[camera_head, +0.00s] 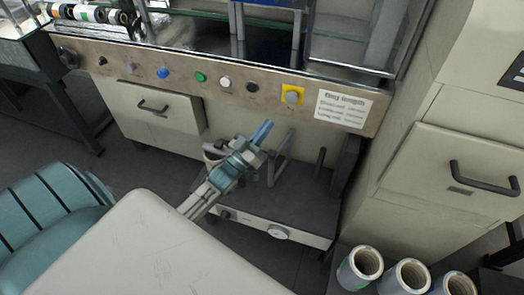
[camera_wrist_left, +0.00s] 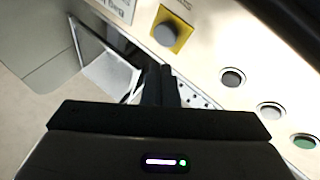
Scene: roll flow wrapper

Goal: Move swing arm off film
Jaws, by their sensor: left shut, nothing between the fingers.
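My left gripper (camera_head: 262,133) is in front of the machine, below the control panel and above the dark lower shelf. Its fingers also show in the left wrist view (camera_wrist_left: 160,84), shut together with nothing between them. A grey angled bar (camera_head: 282,158), which may be the swing arm, stands on the shelf just right of the gripper. I cannot tell whether they touch. A short dark post (camera_head: 319,162) stands further right. My right gripper is not in view.
The control panel (camera_head: 180,75) with coloured buttons and a yellow-backed knob (camera_head: 292,96) runs above the shelf. A closed drawer (camera_head: 150,106) is at left, a cabinet (camera_head: 450,165) at right. Several film rolls, one in front (camera_head: 360,267), stand at lower right.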

